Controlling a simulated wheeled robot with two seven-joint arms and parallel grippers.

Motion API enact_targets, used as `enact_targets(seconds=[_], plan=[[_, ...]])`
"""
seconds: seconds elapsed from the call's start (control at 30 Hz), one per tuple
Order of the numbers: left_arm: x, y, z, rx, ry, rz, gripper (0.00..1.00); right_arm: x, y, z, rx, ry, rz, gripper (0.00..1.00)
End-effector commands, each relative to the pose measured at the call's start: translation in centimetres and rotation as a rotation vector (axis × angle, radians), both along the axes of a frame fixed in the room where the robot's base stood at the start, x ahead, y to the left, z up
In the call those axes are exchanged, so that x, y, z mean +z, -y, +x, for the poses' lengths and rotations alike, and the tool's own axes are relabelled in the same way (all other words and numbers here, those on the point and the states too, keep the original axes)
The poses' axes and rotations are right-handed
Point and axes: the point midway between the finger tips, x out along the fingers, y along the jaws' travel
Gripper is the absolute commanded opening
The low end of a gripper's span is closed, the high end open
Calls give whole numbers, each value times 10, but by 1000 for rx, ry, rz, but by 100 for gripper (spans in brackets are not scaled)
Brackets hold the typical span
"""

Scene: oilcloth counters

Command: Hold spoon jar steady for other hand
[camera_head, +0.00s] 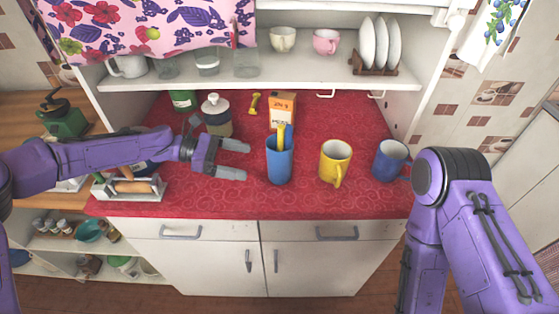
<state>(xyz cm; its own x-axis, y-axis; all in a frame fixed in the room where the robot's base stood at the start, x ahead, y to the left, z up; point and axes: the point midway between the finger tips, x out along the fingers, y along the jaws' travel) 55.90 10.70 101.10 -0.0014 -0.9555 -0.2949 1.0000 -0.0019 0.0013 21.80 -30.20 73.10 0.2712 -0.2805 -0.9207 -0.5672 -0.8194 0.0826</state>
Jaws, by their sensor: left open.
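A blue jar (280,165) stands upright on the red oilcloth counter, with a yellow spoon (282,136) sticking up out of it. My left gripper (238,160) reaches in from the left and points right at the jar. Its two fingers are spread with nothing between them, and the tips end just left of the jar. I cannot tell whether a finger touches it. My right arm shows at the right edge, but its gripper is out of view.
A yellow mug (335,161) and a blue mug (390,159) stand right of the jar. A carton (282,110) is behind it, and a lidded canister (217,116) stands behind my left gripper. The red counter (250,198) is clear in front.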

Motion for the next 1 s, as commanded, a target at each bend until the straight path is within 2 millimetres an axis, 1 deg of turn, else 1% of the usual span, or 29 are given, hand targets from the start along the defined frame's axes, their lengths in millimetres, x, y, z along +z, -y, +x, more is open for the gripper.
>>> enact_targets(seconds=[0.03, 0.13, 0.23, 0.5, 0.57, 0.7, 0.83, 1.0], plan=[[-6, 0, 0, 0, 0, 0, 89, -6, 0, 0, 0, 0, 0, 36], [-9, 3, 0, -1, 1, 0, 89, -10, 0, 0, 0, 0, 0, 36], [-14, 13, -1, -1, 0, 0, 89, -20, 0, 0, 0, 0, 0, 36], [-32, 57, -1, -1, 2, 1, 89, -63, 0, 0, 0, 0, 0, 36], [-27, 67, -1, -1, 0, 2, 89, -57, 0, 0, 0, 0, 0, 36], [-32, 84, -1, 0, 0, 2, 89, -57, 0, 0, 0, 1, -1, 36], [-34, 93, -1, 0, 0, 0, 89, -58, 0, 0, 0, 0, 0, 36], [-34, 95, 0, 2, 1, 0, 89, -58, 0, 0, 0, 0, 0, 36]])
